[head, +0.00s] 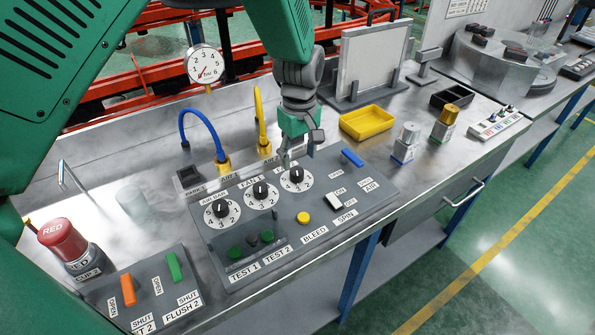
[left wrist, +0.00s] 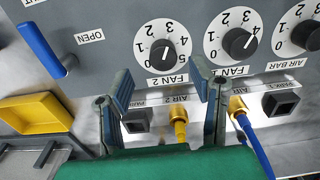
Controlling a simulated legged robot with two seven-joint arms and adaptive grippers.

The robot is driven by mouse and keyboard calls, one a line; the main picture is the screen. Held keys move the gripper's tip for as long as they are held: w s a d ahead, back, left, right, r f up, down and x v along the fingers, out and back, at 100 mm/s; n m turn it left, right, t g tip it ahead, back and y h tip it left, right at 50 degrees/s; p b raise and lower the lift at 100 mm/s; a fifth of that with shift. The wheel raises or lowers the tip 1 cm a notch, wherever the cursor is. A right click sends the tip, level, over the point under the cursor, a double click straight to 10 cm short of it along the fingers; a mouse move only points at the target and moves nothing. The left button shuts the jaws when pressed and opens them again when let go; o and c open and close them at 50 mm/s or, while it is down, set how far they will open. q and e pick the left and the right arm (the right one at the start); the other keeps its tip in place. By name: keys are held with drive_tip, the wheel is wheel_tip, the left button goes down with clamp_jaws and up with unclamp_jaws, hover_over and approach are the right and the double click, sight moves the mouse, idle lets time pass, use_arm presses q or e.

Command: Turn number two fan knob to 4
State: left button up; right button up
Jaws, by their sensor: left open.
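The FAN 2 knob (head: 296,174) is black with a white mark, on a round white numbered dial at the right end of a row of three on the grey panel. In the left wrist view the FAN 2 knob (left wrist: 162,56) appears upside down; I cannot tell which number its mark points to. My left gripper (head: 298,156) is open and empty, just above and behind this knob. In the left wrist view the left gripper (left wrist: 161,80) has its fingers spread, with the knob beyond the gap between the tips, apart from them. My right gripper is not in view.
The FAN 1 knob (head: 260,191) and AIR BAR knob (head: 221,209) sit close to the left. Yellow hose (head: 259,117) and blue hose (head: 205,122) rise behind the panel. A blue lever (head: 352,157) and yellow tray (head: 367,122) stand to the right.

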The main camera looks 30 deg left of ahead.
sight(296, 170)
use_arm(q)
wheel_tip(296, 170, down, 5)
drive_tip(key=shift+a+r, duration=0.15)
drive_tip(key=shift+a+f, duration=0.35)
drive_tip(key=shift+a, duration=0.25)
drive_tip(key=shift+d+r, duration=0.1)
drive_tip(key=shift+d, duration=0.45)
drive_tip(key=c, duration=1.1)
drive_tip(key=shift+d, duration=0.15)
drive_tip(key=shift+c, duration=0.2)
drive_tip(key=shift+a, duration=0.25)
